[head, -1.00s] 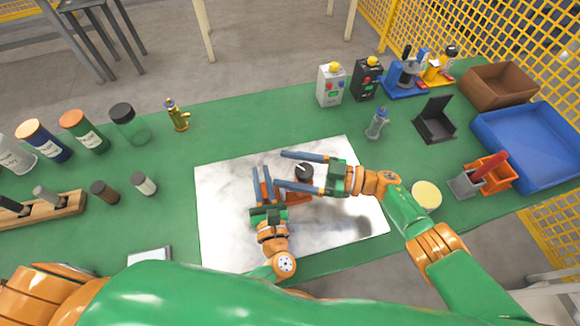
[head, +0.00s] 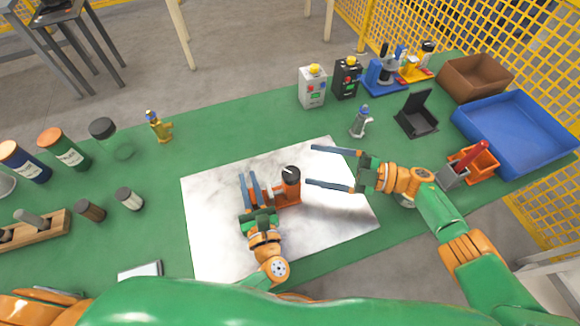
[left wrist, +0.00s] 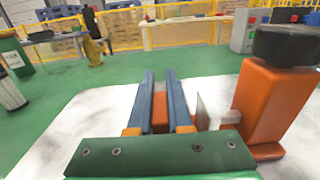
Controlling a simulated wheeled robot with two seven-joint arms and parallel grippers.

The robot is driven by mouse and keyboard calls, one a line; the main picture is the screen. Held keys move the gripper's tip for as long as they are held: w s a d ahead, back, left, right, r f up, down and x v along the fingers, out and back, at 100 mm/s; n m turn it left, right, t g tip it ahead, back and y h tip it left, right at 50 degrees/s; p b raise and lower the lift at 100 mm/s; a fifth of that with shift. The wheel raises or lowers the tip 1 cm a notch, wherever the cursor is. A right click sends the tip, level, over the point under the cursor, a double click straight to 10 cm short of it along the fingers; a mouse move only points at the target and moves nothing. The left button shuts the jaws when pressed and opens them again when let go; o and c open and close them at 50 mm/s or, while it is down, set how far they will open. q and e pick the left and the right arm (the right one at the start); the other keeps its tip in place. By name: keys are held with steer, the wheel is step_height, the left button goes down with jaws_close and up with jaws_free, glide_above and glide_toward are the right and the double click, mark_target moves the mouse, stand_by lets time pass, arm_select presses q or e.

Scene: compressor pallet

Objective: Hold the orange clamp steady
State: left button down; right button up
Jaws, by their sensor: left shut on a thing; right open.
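The orange clamp (head: 291,187) stands on the white marbled sheet (head: 340,215), with a black round top on its upright body. In the left wrist view the clamp's upright part (left wrist: 272,105) stands to the right of the fingers. My left gripper (head: 249,187) is shut on an orange piece at the clamp's left side, and that piece (left wrist: 160,115) shows between its blue fingers. My right gripper (head: 332,167) is open and empty, to the right of the clamp and apart from it, its fingers pointing left.
Jars and a wooden rack (head: 45,232) stand at left.

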steer(key=n+t, duration=0.1)
steer(key=n, duration=0.3)
steer(key=n+t+h, duration=0.1)
steer(key=n+t, duration=0.4)
steer(key=n, duration=1.4)
glide_toward(291, 175)
steer(key=x, duration=1.3)
steer(key=shift+w+f, duration=0.1)
steer(key=shift+w, duration=0.1)
jaws_close()
steer(key=n+g, duration=0.2)
steer(key=g, duration=0.1)
steer(key=n+g+y, duration=0.1)
steer(key=g, duration=0.1)
steer(key=shift+s+a+n, duration=0.15)
steer(key=shift+s+n, duration=0.15)
steer(key=shift+s, duration=0.05)
steer(key=shift+s+n+g+y, duration=0.3)
steer(key=shift+n+g, duration=0.4)
steer(key=shift+g, duration=0.5)
